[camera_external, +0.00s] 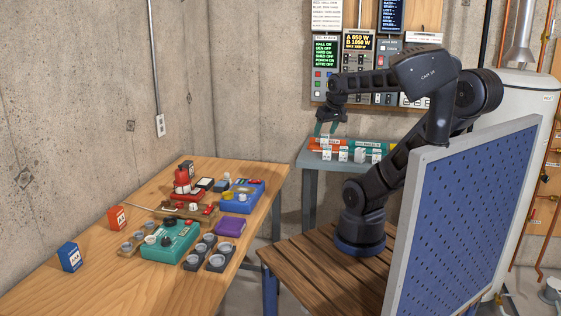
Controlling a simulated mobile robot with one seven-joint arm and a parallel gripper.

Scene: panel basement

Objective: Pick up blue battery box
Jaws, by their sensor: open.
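The blue battery box (70,257) stands upright on the left part of the wooden workbench (190,295), near its far-left edge, with white lettering on its front. An orange-red box (117,218) of similar shape stands behind it and to the right. My gripper (325,130) is open, with nothing visible between its fingers. It hangs above the small back shelf, well to the right of the blue box and higher than it.
A teal device (170,241), a cup tray (211,254), a purple box (230,226), a blue device (243,197) and a red object (183,182) crowd the bench middle. The front of the bench is clear. A blue pegboard panel (465,215) stands at right.

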